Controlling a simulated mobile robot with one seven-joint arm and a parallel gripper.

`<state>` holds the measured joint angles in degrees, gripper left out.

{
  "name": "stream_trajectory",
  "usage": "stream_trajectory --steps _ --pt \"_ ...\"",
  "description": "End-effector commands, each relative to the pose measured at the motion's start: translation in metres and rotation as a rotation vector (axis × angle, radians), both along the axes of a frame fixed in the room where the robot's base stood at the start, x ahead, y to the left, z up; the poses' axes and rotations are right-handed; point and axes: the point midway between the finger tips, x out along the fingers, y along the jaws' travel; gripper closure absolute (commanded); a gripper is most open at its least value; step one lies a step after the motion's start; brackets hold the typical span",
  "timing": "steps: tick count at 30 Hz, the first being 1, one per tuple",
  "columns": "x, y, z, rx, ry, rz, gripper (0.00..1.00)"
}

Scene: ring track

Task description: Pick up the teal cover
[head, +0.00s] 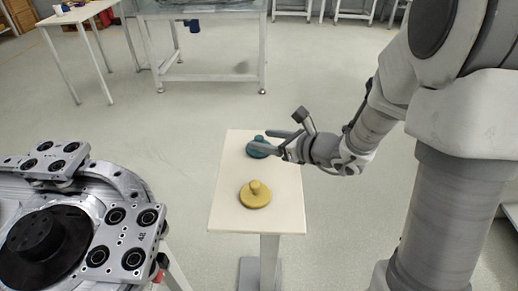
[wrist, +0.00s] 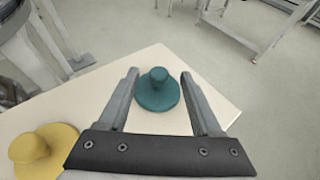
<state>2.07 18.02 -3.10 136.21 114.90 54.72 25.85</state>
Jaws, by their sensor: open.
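The teal cover (head: 258,150) is a round disc with a knob on top. It sits upright on the far part of a small pale table (head: 232,212). My gripper (head: 275,140) reaches in from the right, close to the cover, and partly hides it in the head view. In the wrist view the teal cover (wrist: 157,92) lies between the two open fingers of my gripper (wrist: 160,78), with a gap on each side. Nothing is held. Whether the fingers are level with the knob is hard to tell.
A yellow cover (head: 255,195) of similar shape sits nearer on the same table; it also shows at the lower left of the wrist view (wrist: 42,150). A metal ring track (head: 85,215) stands at the left. Other tables stand at the back, with open floor between.

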Motion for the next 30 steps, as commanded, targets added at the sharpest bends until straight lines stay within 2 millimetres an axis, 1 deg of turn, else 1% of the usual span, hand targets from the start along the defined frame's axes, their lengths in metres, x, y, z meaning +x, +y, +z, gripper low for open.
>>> stream_trajectory --steps 5,15,22,26,27,29,30 --pt "0.005 0.006 -0.004 -0.001 -0.001 0.002 0.34" --pt "0.032 0.038 -0.021 0.0 -0.001 0.004 0.34" --pt "0.034 0.039 -0.02 -0.001 -0.001 0.001 0.34" --pt "0.034 0.039 -0.02 -0.001 -0.001 0.001 0.57" --pt "0.034 0.039 -0.02 -0.001 -0.001 0.001 0.64" --pt "0.034 0.039 -0.02 -0.001 -0.001 0.0 0.75" --pt "0.034 0.039 -0.02 -0.001 -0.001 0.0 0.82"
